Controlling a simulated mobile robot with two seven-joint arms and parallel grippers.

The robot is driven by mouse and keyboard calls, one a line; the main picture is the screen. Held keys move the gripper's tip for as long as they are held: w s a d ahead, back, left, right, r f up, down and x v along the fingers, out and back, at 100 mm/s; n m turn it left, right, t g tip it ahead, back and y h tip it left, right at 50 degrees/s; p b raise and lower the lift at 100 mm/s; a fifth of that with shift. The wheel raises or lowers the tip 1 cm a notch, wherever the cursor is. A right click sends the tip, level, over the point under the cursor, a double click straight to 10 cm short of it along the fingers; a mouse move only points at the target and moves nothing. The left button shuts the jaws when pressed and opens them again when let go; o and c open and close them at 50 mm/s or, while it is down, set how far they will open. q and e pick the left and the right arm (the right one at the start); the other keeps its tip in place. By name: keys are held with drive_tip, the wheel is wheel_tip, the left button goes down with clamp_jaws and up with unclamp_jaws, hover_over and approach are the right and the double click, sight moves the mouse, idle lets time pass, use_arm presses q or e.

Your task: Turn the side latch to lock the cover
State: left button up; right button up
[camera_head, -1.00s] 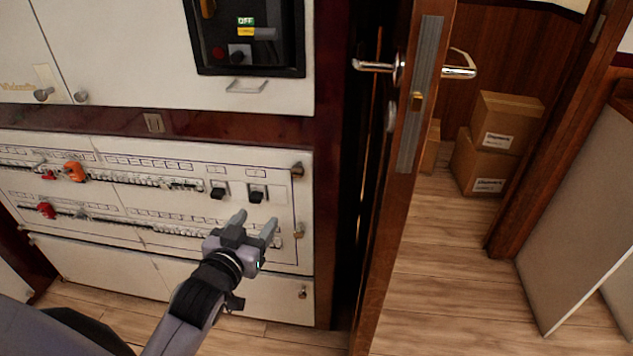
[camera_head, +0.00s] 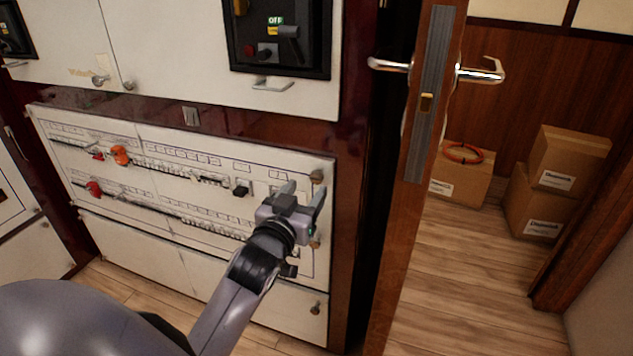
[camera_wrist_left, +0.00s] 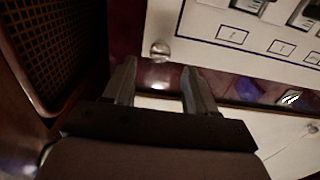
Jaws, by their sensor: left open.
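The white breaker cover (camera_head: 150,205) has rows of switches, with red and orange levers at left. Small round metal latches sit along its right edge: an upper latch (camera_head: 318,176) near the corner and a lower one (camera_head: 315,243). My left gripper (camera_head: 303,192) is open and empty, in front of the cover's right edge. The gripper partly hides the switches and edge there. In the left wrist view the fingers (camera_wrist_left: 158,75) are spread, and a round latch (camera_wrist_left: 160,50) at the cover's corner appears just beyond and between the tips. Contact is not seen. My right gripper is not in view.
A wooden door (camera_head: 415,180) with metal handles stands open just right of the cabinet. Above the cover is a dark breaker box (camera_head: 280,38) with a handle (camera_head: 272,84) below. Cardboard boxes (camera_head: 560,180) stand on the floor beyond the door.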

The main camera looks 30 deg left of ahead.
sight(315, 178)
use_arm(q)
drive_tip(key=shift+b+x, duration=0.3)
drive_tip(key=shift+x, duration=2.35)
clamp_jaws()
